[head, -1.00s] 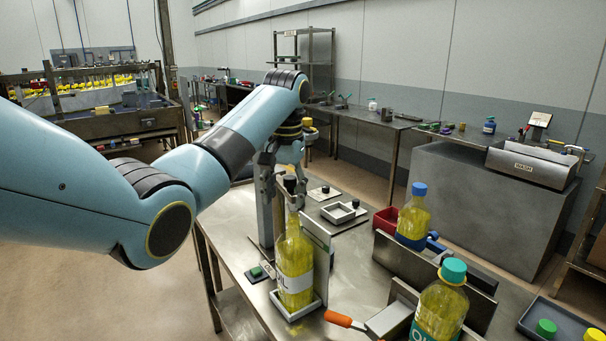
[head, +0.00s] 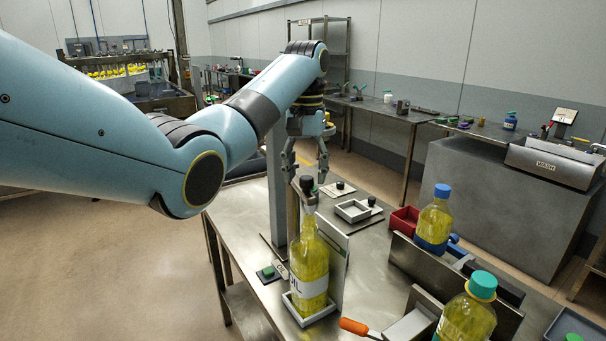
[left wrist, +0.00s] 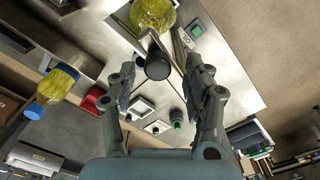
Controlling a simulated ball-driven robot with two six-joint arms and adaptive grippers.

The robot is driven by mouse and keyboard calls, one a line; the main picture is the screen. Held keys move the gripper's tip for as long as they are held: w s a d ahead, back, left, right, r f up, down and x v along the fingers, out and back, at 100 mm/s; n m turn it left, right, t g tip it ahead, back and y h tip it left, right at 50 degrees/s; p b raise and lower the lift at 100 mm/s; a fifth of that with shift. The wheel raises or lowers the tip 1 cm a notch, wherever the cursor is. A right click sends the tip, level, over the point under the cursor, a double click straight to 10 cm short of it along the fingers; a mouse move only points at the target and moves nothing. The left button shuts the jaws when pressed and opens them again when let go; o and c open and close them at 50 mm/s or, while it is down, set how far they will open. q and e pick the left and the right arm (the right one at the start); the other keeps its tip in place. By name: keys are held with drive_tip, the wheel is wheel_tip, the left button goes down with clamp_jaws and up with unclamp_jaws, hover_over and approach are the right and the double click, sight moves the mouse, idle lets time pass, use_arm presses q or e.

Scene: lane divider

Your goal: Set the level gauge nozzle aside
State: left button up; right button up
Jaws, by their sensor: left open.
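The level gauge nozzle, with a round black top (head: 307,184), stands upright over the neck of a clear bottle of yellow oil (head: 309,262). The bottle stands in a shallow pale square holder on the steel table. My left gripper (head: 306,168) is open above the nozzle, its fingers pointing down on either side of the black top. In the left wrist view the black top (left wrist: 158,66) lies between the fingertips, apart from both, with the bottle (left wrist: 152,14) beyond it. How the nozzle meets the bottle neck is hard to see. My right gripper is not in view.
A square frame (head: 351,211) and a black knob on a plate (head: 340,186) lie behind the bottle. A red bin (head: 404,220), a blue-capped bottle (head: 434,222) and a teal-capped bottle (head: 467,314) stand to the right. An orange-handled tool (head: 354,326) lies in front. Bare table shows at left.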

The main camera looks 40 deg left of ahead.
use_arm(q)
drive_tip(key=shift+s+d+f, duration=0.15)
drive_tip(key=shift+d+f, duration=0.1)
drive_tip(key=shift+f, duration=0.4)
drive_tip(key=shift+a+f, duration=0.15)
drive_tip(key=shift+f, duration=0.1)
drive_tip(key=shift+c, duration=0.4)
drive_tip(key=shift+r, duration=0.1)
clamp_jaws()
